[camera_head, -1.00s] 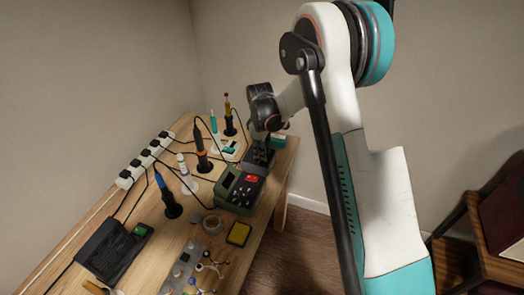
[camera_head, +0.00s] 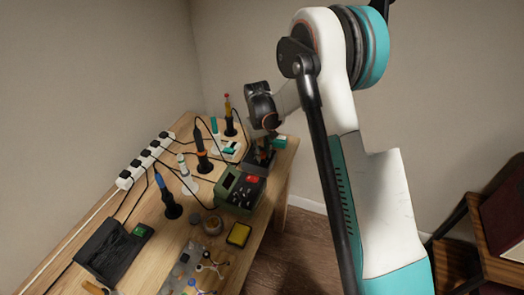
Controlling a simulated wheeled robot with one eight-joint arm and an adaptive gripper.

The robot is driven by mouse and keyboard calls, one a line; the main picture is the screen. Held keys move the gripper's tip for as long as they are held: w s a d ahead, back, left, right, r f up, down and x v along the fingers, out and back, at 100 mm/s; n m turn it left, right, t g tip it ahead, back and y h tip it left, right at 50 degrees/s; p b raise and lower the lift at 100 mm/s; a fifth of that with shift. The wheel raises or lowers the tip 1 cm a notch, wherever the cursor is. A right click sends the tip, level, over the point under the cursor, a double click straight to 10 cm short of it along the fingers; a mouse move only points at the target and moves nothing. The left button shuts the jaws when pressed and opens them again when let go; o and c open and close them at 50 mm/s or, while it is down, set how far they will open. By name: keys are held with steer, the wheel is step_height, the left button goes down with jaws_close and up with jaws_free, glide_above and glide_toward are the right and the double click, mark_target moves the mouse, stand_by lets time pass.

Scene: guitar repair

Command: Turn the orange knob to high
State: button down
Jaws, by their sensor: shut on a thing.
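A dark grey station box (camera_head: 257,163) stands near the right edge of the workbench, behind the green box. A small orange knob (camera_head: 263,155) shows on its top, partly covered by my gripper. My gripper (camera_head: 264,147) points down over this box from the arm above, and its dark fingers are shut on the knob. The fingertips are small and partly hidden, so the knob's marking and exact turn cannot be read.
A green box (camera_head: 238,190) with a red display stands just in front. An orange-collared soldering iron (camera_head: 202,155) stands upright to the left, and another iron (camera_head: 229,120) stands behind. A white power strip (camera_head: 146,160) and cables lie along the wall.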

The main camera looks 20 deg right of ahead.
steer(key=shift+m, duration=0.6)
steer(key=c, duration=1.3)
jaws_free()
steer(key=shift+c, duration=0.2)
step_height(320, 180, up, 12)
steer(key=shift+a, duration=0.4)
